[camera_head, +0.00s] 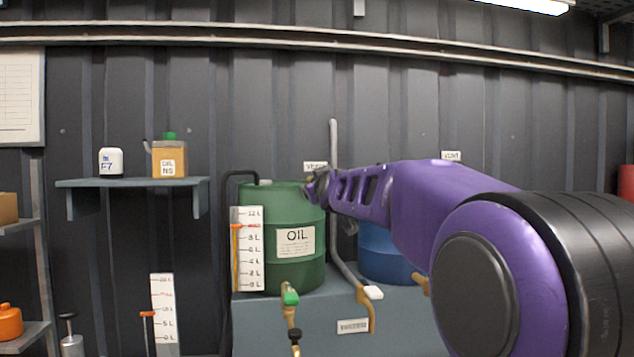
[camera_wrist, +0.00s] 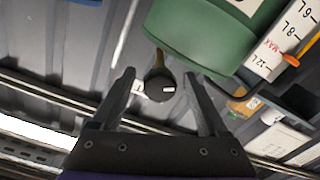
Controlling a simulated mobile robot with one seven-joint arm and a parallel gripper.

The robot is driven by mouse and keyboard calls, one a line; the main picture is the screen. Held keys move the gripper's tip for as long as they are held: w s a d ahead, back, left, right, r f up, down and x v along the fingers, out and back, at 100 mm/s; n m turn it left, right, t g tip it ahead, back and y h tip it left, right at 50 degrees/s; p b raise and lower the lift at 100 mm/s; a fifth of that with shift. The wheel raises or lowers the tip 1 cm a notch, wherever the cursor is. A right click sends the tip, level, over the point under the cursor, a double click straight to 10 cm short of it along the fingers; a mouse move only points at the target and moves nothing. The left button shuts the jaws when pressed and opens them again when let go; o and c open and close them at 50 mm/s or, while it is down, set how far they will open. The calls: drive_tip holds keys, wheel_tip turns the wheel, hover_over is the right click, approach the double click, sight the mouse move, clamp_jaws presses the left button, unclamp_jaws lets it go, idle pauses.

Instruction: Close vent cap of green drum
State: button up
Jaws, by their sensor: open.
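The green drum (camera_head: 283,250) labelled OIL stands on a grey-blue plinth, with a level scale on its left side. Its vent cap (camera_wrist: 158,90) shows in the wrist view as a dark round knob with a small white mark, beside a brass-coloured neck at the drum's edge. My gripper (camera_wrist: 160,74) is open, with one finger on each side of the cap in that view. I cannot tell whether either finger touches it. In the head view my gripper (camera_head: 316,187) is at the drum's upper right edge and hides the cap. Whether the cap is open is unclear.
A blue drum (camera_head: 386,255) stands to the right, partly behind my arm. A grey pipe (camera_head: 334,150) rises between the drums. A green-handled tap (camera_head: 290,298) is in front. A wall shelf (camera_head: 133,183) with two containers is left.

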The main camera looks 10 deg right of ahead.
drive_tip(key=shift+w, duration=0.15)
clamp_jaws()
idle(0.4)
